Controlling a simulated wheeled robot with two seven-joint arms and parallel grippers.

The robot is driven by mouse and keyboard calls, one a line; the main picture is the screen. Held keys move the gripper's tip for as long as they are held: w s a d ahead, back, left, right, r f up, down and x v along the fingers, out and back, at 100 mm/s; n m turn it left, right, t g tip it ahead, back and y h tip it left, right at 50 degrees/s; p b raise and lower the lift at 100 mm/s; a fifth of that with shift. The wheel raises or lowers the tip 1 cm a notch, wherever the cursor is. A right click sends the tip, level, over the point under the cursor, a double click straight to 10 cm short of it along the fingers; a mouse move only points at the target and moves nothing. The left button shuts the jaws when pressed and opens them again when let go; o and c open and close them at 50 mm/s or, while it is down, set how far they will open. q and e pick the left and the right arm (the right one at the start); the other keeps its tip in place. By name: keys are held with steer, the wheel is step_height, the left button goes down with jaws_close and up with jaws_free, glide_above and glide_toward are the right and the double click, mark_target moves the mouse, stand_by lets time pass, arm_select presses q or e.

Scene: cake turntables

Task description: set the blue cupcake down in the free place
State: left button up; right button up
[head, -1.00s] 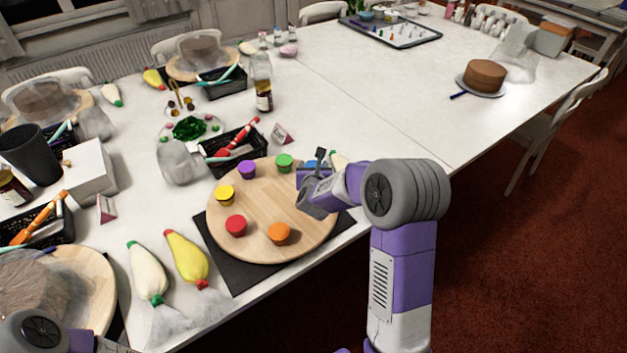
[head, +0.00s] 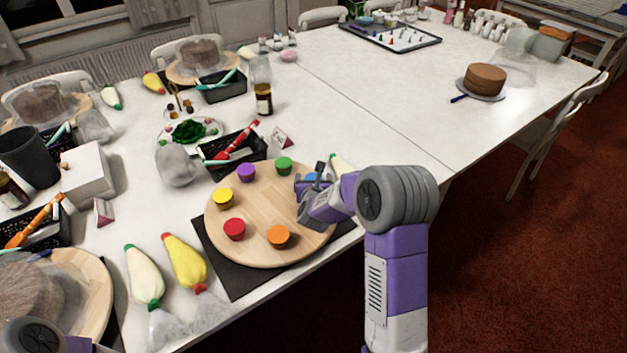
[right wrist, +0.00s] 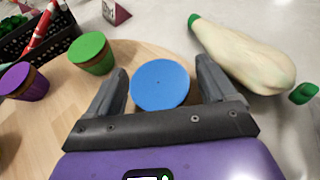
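The blue cupcake (right wrist: 160,85) stands between the fingers of my right gripper (right wrist: 160,88) in the right wrist view, with narrow gaps beside it. Its base is hidden there. In the head view only a bit of its blue top (head: 311,177) shows behind the right gripper (head: 307,198), over the right side of the round wooden turntable (head: 262,215). Green (head: 284,166), purple (head: 246,173), yellow (head: 223,198), red (head: 234,229) and orange (head: 278,237) cupcakes stand around the turntable. My right gripper covers the board between blue and orange. My left gripper is out of view.
A cream piping bag (right wrist: 240,60) lies right of the gripper in the right wrist view. A black basket (head: 232,147) stands behind the turntable. Cream (head: 145,277) and yellow (head: 186,262) piping bags lie at its front left.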

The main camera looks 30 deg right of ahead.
steer(key=shift+r+p, duration=0.2)
steer(key=shift+p, duration=0.2)
steer(key=p+v, duration=0.1)
steer(key=v, duration=1.1)
steer(key=shift+f, duration=0.15)
